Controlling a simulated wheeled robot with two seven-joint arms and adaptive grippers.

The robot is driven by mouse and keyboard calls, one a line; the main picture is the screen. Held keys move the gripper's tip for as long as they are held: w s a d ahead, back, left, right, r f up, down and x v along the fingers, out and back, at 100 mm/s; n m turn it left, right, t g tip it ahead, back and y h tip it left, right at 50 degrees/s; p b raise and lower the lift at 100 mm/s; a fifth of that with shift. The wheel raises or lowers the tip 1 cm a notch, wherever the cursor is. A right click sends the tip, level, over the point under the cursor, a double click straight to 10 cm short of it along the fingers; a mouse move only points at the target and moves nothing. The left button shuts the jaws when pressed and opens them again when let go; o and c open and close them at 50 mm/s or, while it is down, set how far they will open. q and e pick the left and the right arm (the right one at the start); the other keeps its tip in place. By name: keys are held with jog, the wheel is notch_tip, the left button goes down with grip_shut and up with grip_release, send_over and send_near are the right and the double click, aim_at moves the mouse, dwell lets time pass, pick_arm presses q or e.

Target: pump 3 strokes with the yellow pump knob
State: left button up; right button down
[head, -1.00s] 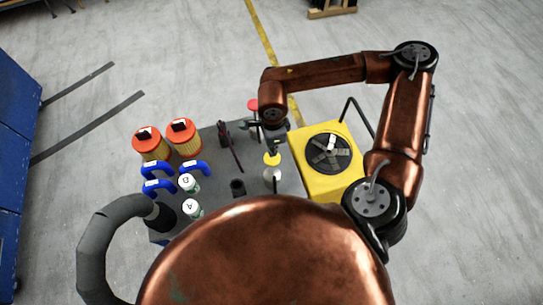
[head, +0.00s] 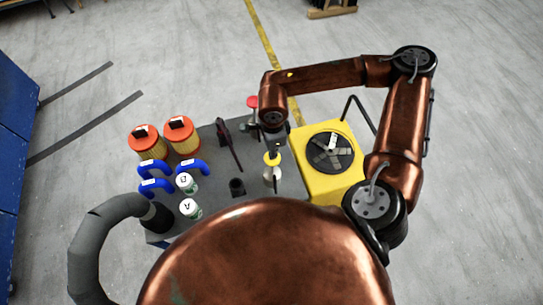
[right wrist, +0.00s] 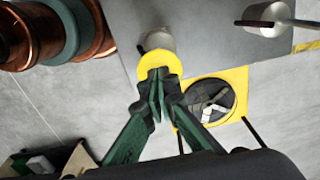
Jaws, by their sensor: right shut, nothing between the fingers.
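The yellow pump knob (head: 272,159) sits on top of a pale upright pump body (head: 270,178) on the grey table. In the right wrist view the knob (right wrist: 153,59) is a yellow disc partly covered by my fingertips. My right gripper (head: 274,147) points down right at the knob, its dark fingers closed together with nothing between them. In the right wrist view the gripper (right wrist: 158,82) has its tips overlapping the knob; I cannot tell whether they touch it. My left gripper is not in view.
A yellow box with a round black fan (head: 329,152) stands right of the pump. A red knob (head: 252,101) is behind it. Orange-topped filters (head: 181,135), blue curved hoses (head: 193,167) and white-capped bottles (head: 190,208) stand left. A thick grey hose (head: 85,245) curves off the left side.

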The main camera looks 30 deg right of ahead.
jog(key=shift+s+f+b, duration=0.1)
jog(key=shift+f+b, duration=3.3)
jog(key=shift+f, duration=0.9)
jog(key=shift+r, duration=0.1)
jog(key=shift+r+p, duration=1.5)
jog(key=shift+r, duration=1.15)
jog(key=shift+r+p, duration=1.6)
jog(key=shift+r, duration=1.8)
jog(key=shift+f, duration=0.15)
